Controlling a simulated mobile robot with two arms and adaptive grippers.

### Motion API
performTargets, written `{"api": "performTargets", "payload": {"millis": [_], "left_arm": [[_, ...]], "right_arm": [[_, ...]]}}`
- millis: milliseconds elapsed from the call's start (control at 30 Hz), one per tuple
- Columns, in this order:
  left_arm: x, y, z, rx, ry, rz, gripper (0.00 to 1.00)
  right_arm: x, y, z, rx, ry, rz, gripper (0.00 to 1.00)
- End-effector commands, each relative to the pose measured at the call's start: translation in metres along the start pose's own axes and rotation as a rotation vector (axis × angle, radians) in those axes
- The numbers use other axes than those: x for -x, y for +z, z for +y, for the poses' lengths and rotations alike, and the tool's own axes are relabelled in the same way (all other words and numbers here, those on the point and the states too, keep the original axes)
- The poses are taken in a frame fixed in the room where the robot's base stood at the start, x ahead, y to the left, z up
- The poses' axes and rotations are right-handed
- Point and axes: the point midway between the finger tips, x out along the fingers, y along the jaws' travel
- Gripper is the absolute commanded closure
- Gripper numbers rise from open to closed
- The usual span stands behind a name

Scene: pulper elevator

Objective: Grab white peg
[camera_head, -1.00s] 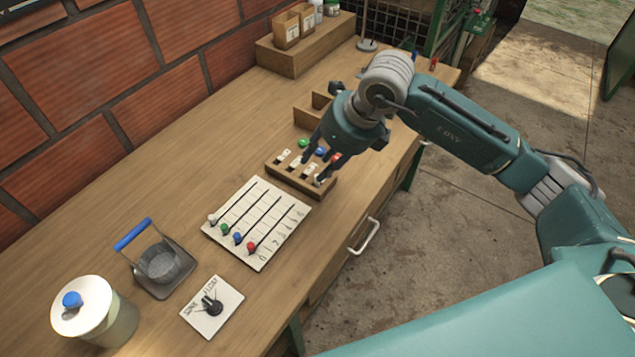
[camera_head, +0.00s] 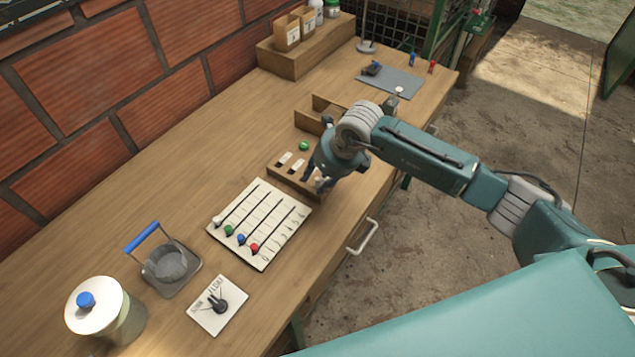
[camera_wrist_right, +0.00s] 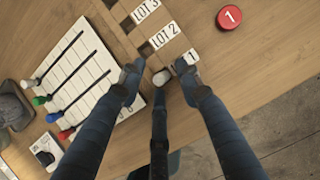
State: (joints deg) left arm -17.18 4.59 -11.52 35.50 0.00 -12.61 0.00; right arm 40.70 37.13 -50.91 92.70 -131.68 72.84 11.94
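A small white round peg top (camera_wrist_right: 162,77) shows in the right wrist view at the near end of the wooden lot rack (camera_wrist_right: 122,38), beside the label "1". My right gripper (camera_wrist_right: 158,74) is open, its fingertips on either side of the peg with visible gaps and the third finger below it. In the head view my right gripper (camera_head: 318,180) is low over the rack's right end and hides much of it. Another white knob (camera_head: 217,221) sits on the slotted board (camera_head: 262,225), beside green, blue and red ones. My left gripper is not in view.
A red disc marked 1 (camera_wrist_right: 229,17) lies beside the rack; a green disc (camera_head: 303,146) lies behind it. A dial plate (camera_head: 217,304), wire-handled cup (camera_head: 165,262) and lidded jar (camera_head: 105,310) stand at the front left. A grey mat (camera_head: 400,82) lies farther back.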

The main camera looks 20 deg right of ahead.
Motion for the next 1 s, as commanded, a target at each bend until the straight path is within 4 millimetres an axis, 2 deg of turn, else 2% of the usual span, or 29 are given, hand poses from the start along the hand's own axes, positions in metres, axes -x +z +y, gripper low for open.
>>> {"api": "performTargets", "payload": {"millis": [167,200,333,367,767,1000], "left_arm": [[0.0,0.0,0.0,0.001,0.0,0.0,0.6],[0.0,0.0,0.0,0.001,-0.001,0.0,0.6],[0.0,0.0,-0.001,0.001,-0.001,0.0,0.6],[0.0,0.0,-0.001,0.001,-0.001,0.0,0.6],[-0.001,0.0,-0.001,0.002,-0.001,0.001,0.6],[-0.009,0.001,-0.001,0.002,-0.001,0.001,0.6]], "right_arm": [[-0.001,0.0,0.0,0.0,0.0,0.0,0.66],[-0.001,0.0,0.0,0.0,0.0,-0.001,0.7],[0.0,0.0,0.0,0.0,0.0,-0.001,0.96],[0.0,0.0,0.0,0.0,0.0,-0.001,0.97],[0.002,0.002,0.0,0.0,0.0,-0.002,0.97],[0.025,0.012,-0.001,0.001,-0.002,-0.005,0.97]]}}
